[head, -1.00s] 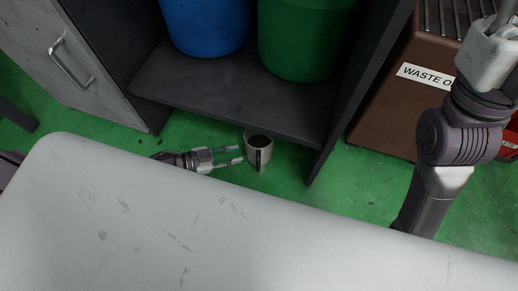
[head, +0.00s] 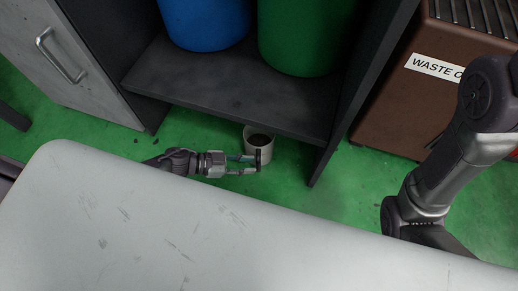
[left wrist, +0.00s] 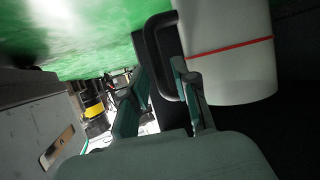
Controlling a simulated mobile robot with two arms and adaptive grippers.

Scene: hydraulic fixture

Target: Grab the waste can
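The waste can (head: 258,142) is a small pale cup-shaped can with a dark inside and a dark handle. It stands upright on the green floor at the front edge of the low shelf. In the left wrist view the can (left wrist: 235,75) is white with a red stripe, and its black handle (left wrist: 152,50) reaches between my fingers. My left gripper (head: 250,165) is at the can's near side, fingers apart around the handle. Its fingertips (left wrist: 160,68) also show in the left wrist view. Whether a finger touches the handle I cannot tell. My right gripper is out of view.
A dark shelf (head: 225,98) overhangs the can, with a blue barrel (head: 205,22) and a green barrel (head: 302,38) on it. A grey cabinet door (head: 65,50) is at left, a brown waste-oil unit (head: 400,110) at right.

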